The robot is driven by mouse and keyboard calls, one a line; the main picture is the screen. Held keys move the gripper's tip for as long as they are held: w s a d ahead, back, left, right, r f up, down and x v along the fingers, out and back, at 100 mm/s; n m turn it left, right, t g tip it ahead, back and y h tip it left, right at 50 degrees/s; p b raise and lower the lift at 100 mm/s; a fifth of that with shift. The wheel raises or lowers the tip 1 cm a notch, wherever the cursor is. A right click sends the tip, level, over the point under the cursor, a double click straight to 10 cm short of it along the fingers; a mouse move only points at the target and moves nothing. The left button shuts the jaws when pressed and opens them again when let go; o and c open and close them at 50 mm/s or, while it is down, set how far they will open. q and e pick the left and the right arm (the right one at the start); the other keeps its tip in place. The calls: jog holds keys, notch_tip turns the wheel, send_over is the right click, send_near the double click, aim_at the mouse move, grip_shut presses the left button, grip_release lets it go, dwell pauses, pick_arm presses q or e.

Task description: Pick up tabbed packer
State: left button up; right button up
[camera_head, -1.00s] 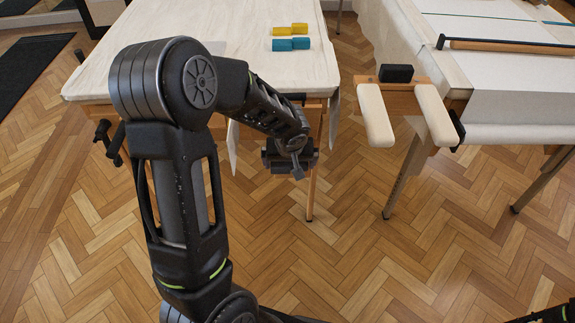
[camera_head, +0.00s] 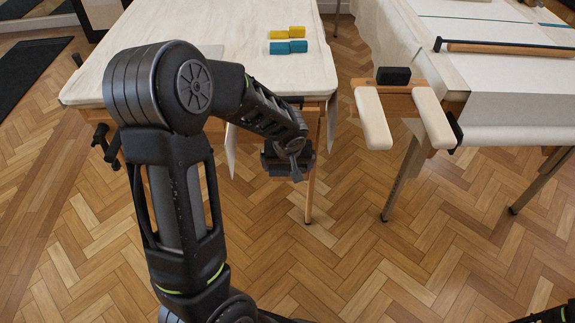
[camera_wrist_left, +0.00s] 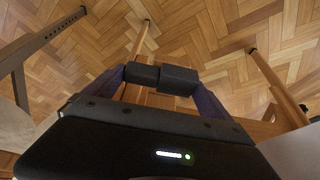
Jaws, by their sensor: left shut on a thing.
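My left gripper (camera_head: 285,160) hangs low beyond the front edge of the pale-topped table, over the floor. In the left wrist view its two fingers (camera_wrist_left: 160,80) are closed from both sides on a dark, stepped two-part block. This block, the tabbed packer (camera_wrist_left: 178,80), has a smaller part at left and a larger part at right. In the head view the gripper and wrist hide most of it. My right gripper is not in view.
The table (camera_head: 130,60) carries a yellow block (camera_head: 282,33) and a teal block (camera_head: 280,48). To the right, a wooden piece with two pale arms (camera_head: 372,118) and a black block (camera_head: 393,76) juts from a cloth-covered bench (camera_head: 510,105). Parquet lies open between.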

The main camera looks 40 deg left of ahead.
aim_at(288, 167)
pick_arm(q)
notch_tip(288, 167, up, 7)
jog(key=shift+f+p, duration=0.15)
jog(key=shift+p, duration=0.95)
jog(key=s+d+b, duration=0.9)
jog(key=s+d, duration=0.3)
jog(key=s, duration=0.3)
jog(key=shift+s, duration=0.4)
pick_arm(e)
notch_tip(288, 167, down, 7)
jog(key=w+d, duration=0.1)
jog(key=shift+w+d, duration=0.4)
